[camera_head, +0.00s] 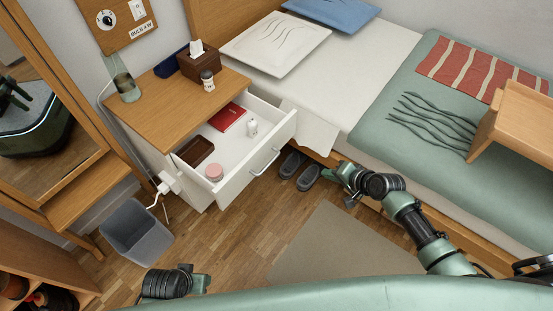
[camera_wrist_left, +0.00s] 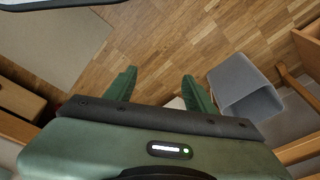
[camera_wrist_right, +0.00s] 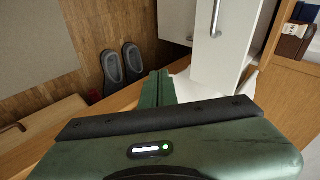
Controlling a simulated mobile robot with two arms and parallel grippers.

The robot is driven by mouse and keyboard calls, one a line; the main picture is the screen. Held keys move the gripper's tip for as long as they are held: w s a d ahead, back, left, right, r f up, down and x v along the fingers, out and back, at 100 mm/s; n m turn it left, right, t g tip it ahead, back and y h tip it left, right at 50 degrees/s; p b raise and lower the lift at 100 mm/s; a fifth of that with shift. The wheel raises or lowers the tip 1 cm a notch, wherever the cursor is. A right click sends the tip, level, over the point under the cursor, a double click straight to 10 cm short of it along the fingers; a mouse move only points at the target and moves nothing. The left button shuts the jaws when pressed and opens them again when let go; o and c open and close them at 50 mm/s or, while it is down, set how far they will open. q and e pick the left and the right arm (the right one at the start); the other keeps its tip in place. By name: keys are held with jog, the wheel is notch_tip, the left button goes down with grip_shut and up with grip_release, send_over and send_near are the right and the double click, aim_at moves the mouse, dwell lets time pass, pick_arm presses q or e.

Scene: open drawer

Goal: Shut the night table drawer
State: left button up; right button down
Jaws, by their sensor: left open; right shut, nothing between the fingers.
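The night table (camera_head: 170,112) stands against the wall with a wooden top. Its white drawer (camera_head: 258,160) is pulled well out toward the lower right, with a metal handle (camera_head: 264,162) on its front. The drawer front (camera_wrist_right: 232,45) and handle also show at the top of the right wrist view. My right gripper (camera_head: 333,175) is shut and empty, to the right of the drawer front and apart from it; its closed fingers (camera_wrist_right: 158,88) point toward the drawer side. My left gripper (camera_head: 207,284) is low, far from the drawer; its fingers (camera_wrist_left: 158,90) are open and empty.
The drawer holds a red book (camera_head: 226,118), a brown tray (camera_head: 194,152), a pink jar (camera_head: 214,172) and a white container (camera_head: 252,128). A grey bin (camera_head: 137,230) stands left of it. Slippers (camera_head: 307,177) lie by the bed (camera_head: 390,75).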

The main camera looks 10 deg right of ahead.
jog(key=w+a+r+y+b, duration=0.35)
jog(key=a+r+b, duration=0.2)
jog(key=r, duration=0.35)
jog(key=b, duration=0.1)
send_near(269, 140)
notch_tip(269, 140, down, 2)
jog(key=s+d, duration=0.1)
jog(key=s, duration=0.1)
jog(key=shift+m, duration=0.3)
jog(key=w+a, duration=0.1)
jog(key=w+a+f+b, duration=0.1)
jog(key=w, duration=0.1)
jog(key=w+a+f, duration=0.1)
jog(key=shift+w+a+f+b, duration=0.1)
jog(key=shift+w+a+b, duration=0.2)
jog(key=shift+w+a, duration=0.2)
jog(key=shift+w, duration=0.05)
pick_arm(q)
notch_tip(269, 140, up, 8)
jog(key=w+t, duration=0.1)
jog(key=t, duration=0.1)
jog(key=shift+w+d+r, duration=0.15)
jog(key=shift+w, duration=0.15)
pick_arm(e)
jog(key=shift+w+a, duration=0.3)
